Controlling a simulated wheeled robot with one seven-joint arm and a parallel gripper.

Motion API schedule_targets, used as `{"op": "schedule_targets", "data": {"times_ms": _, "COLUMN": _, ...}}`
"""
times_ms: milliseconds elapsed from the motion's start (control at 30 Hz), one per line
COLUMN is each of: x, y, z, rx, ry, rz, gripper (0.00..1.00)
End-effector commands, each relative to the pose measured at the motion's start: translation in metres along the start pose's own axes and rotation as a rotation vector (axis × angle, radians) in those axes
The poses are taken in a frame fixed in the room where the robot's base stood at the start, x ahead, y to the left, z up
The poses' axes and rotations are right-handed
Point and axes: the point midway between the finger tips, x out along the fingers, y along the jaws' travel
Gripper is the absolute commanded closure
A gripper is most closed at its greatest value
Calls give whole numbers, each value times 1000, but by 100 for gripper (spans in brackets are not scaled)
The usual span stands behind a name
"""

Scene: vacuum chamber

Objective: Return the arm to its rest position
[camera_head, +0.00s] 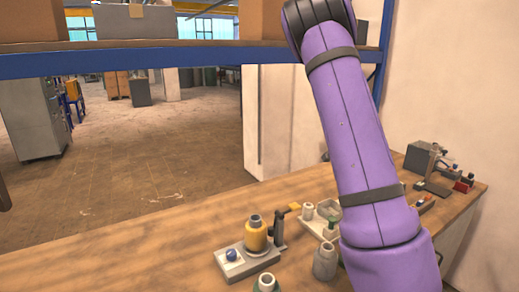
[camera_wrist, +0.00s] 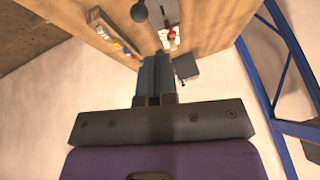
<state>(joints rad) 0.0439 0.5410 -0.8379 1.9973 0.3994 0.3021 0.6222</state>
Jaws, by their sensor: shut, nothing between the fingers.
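My purple arm rises on the right side of the head view, in front of the workbench (camera_head: 150,245), and its upper end leaves the top of the picture. My gripper is outside the head view. In the wrist view my gripper (camera_wrist: 154,62) shows as two dark fingers side by side, shut and empty. It points toward the wooden bench top (camera_wrist: 215,22), apart from the things on it.
A yellow-bodied device (camera_head: 256,235) on a pale base stands on the bench. A grey bottle (camera_head: 325,262) stands left of my arm. A microscope (camera_head: 430,165) and a dark box (camera_head: 418,157) stand at the far right. A blue shelf beam (camera_head: 150,60) crosses above.

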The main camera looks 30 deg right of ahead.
Motion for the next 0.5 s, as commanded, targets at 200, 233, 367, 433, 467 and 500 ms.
{"op": "schedule_targets", "data": {"times_ms": 200, "x": -3, "y": -1, "z": 2, "rx": -5, "ry": -9, "rz": -5, "gripper": 100}}
{"op": "schedule_targets", "data": {"times_ms": 233, "x": -5, "y": -1, "z": 5, "rx": -10, "ry": -16, "rz": -9, "gripper": 100}}
{"op": "schedule_targets", "data": {"times_ms": 367, "x": -27, "y": -5, "z": 23, "rx": -56, "ry": -79, "rz": -42, "gripper": 100}}
{"op": "schedule_targets", "data": {"times_ms": 433, "x": -46, "y": -7, "z": 38, "rx": -97, "ry": -129, "rz": -71, "gripper": 100}}
{"op": "schedule_targets", "data": {"times_ms": 467, "x": -55, "y": -7, "z": 45, "rx": -119, "ry": -151, "rz": -85, "gripper": 100}}
{"op": "schedule_targets", "data": {"times_ms": 500, "x": -68, "y": -7, "z": 55, "rx": -150, "ry": -180, "rz": -104, "gripper": 100}}
